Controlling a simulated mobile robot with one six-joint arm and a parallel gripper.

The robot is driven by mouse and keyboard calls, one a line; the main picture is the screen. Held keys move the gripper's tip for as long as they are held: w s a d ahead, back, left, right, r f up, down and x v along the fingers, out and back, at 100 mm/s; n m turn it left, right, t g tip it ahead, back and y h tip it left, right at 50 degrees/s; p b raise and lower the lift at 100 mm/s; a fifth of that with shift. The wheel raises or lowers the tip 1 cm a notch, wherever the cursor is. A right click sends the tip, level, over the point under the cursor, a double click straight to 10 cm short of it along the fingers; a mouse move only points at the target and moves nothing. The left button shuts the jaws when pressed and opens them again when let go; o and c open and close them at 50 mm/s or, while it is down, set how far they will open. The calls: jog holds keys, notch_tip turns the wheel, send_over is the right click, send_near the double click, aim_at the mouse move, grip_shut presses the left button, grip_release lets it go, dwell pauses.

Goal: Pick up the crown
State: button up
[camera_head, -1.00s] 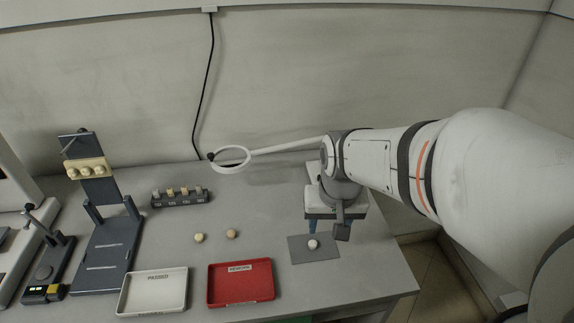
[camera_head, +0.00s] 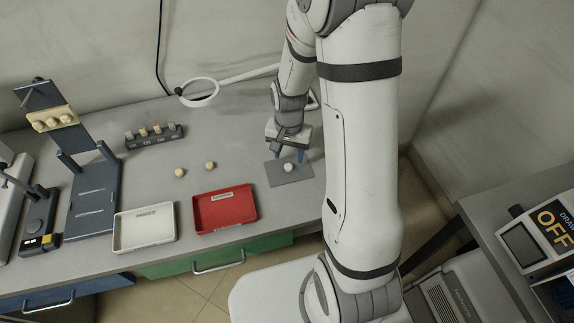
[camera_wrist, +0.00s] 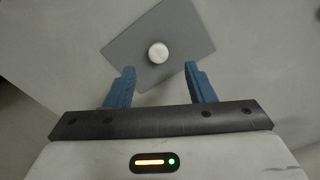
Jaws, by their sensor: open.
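A small white crown (camera_head: 288,168) sits on a grey mat (camera_head: 303,178) near the table's right end. In the wrist view the crown (camera_wrist: 158,53) shows as a pale round piece on the tilted grey mat (camera_wrist: 125,45). My gripper (camera_head: 289,158) is pointed down over the back part of the mat, close to the crown. In the wrist view my gripper (camera_wrist: 160,69) has its two blue fingers spread apart and empty. The crown lies just beyond the fingertips in the picture, roughly centred between them. Its height below the fingertips is hard to tell.
Two more small pale pieces (camera_head: 180,172) lie left on the table. A red tray (camera_head: 250,211) and a white tray (camera_head: 174,224) stand at the front. A rack (camera_head: 155,138), a stand (camera_head: 96,205) and a ring lamp (camera_head: 199,94) stand left and behind.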

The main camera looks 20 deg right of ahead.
aim_at(289, 164)
jog(key=shift+s+f, duration=0.1)
jog(key=shift+f, duration=1.75)
jog(key=shift+c, duration=0.2)
grip_shut()
jog(key=shift+r, duration=0.15)
